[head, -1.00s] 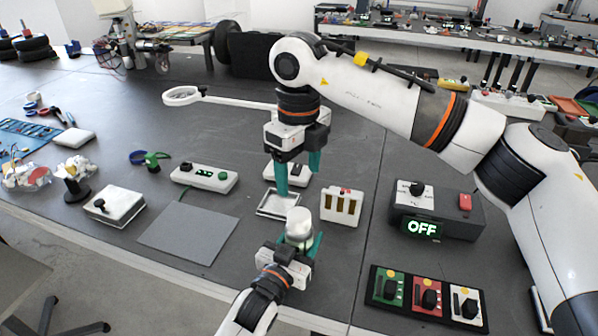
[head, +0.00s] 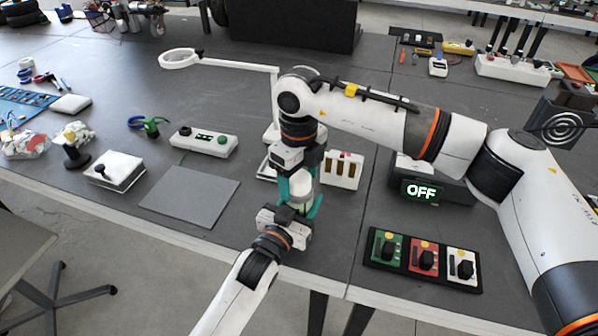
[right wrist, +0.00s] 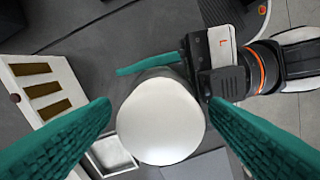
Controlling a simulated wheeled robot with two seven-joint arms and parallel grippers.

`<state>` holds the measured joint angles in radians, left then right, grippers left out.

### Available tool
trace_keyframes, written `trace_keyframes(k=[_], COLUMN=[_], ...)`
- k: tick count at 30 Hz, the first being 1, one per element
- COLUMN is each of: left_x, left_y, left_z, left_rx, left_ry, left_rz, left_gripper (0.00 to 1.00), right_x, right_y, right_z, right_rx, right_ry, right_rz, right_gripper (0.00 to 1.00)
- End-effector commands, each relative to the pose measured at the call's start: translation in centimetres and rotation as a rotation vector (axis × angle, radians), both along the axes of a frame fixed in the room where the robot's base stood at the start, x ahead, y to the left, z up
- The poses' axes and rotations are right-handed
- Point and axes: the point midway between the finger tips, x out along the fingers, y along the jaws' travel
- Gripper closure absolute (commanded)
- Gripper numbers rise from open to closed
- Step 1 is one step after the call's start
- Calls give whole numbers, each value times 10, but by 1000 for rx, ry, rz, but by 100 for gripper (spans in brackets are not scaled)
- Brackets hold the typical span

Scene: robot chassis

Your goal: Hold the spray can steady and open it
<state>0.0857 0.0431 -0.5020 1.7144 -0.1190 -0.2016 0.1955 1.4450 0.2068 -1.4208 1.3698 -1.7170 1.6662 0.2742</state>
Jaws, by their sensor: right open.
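The spray can (head: 301,190) is pale with a rounded white cap and stands upright above the table's front edge. My left gripper (head: 300,206), coming from below, is shut on the can's lower part. My right gripper (head: 299,180) points down from above, with its teal fingers around the cap's height. In the right wrist view the white cap (right wrist: 161,116) lies between the two open teal fingers, with a visible gap on the left and little gap on the right. One left finger (right wrist: 148,63) shows behind the cap. Most of the can's body is hidden.
A white box with brown slots (head: 343,170) stands close to the right of the can. A device reading OFF (head: 422,191) and a switch panel (head: 423,260) are farther right. A grey mat (head: 190,195) lies to the left, with a magnifier lamp (head: 180,58) behind.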

Motion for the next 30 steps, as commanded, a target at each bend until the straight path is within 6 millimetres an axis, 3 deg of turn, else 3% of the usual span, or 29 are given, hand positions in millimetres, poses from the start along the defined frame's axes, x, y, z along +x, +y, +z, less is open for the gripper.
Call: trace_keyframes(k=[2,12,30], left_x=[0,0,0], left_y=[0,0,0], left_z=[0,0,0], left_rx=[0,0,0], left_ry=[0,0,0], left_rz=[0,0,0], left_gripper=[88,88,88], right_x=[0,0,0], right_y=[0,0,0], right_z=[0,0,1], right_rx=[0,-1,-1], right_ry=[0,1,-1], right_rz=[0,-1,-1], right_gripper=[30,84,84])
